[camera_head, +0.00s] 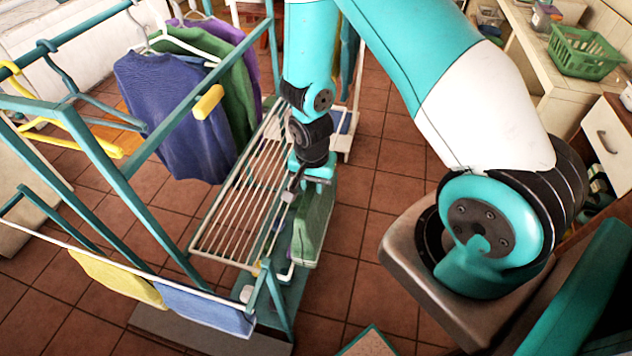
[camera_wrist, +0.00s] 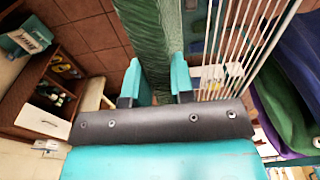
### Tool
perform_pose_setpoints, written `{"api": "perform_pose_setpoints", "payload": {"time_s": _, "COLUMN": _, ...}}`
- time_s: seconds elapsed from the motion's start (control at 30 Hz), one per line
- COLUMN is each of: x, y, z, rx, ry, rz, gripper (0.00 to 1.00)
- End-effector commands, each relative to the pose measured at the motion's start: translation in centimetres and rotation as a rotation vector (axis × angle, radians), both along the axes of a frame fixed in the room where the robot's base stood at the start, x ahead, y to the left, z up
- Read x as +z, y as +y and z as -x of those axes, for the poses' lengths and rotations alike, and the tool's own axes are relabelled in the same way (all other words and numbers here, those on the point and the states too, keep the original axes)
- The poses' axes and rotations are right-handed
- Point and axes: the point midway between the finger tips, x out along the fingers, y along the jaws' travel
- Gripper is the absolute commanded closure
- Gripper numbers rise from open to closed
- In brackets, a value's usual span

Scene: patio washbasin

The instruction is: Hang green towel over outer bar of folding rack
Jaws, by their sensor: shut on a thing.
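The green towel (camera_head: 313,228) hangs down at the right side of the folding rack (camera_head: 222,222), below my gripper (camera_head: 301,184). In the wrist view the towel (camera_wrist: 160,38) runs as a long strip between the two fingers of my gripper (camera_wrist: 158,84), which is shut on it. The rack's white bars (camera_wrist: 238,45) show just right of the towel there. In the head view the towel is close beside the rack's right edge. I cannot tell whether it touches the outer bar, as my gripper hides part of that spot.
A teal clothes frame (camera_head: 150,140) with blue, green and purple shirts stands left. Yellow and blue cloths (camera_head: 205,308) hang on a front bar. A counter with a green basket (camera_head: 583,52) and an open drawer (camera_head: 607,143) is right. Tiled floor (camera_head: 385,195) right of the rack is clear.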

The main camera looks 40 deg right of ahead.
Motion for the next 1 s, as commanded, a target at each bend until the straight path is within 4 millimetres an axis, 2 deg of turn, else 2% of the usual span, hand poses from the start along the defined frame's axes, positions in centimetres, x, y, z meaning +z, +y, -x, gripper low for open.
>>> {"api": "perform_pose_setpoints", "payload": {"time_s": 0.53, "x": 0.0, "y": 2.1, "z": -2.8, "rx": 0.002, "ry": -0.003, "rz": 0.002, "gripper": 1.0}}
{"api": "perform_pose_setpoints", "payload": {"time_s": 1.0, "x": 0.1, "y": 2.3, "z": -3.1, "rx": 0.001, "ry": -0.002, "rz": 0.002, "gripper": 1.0}}
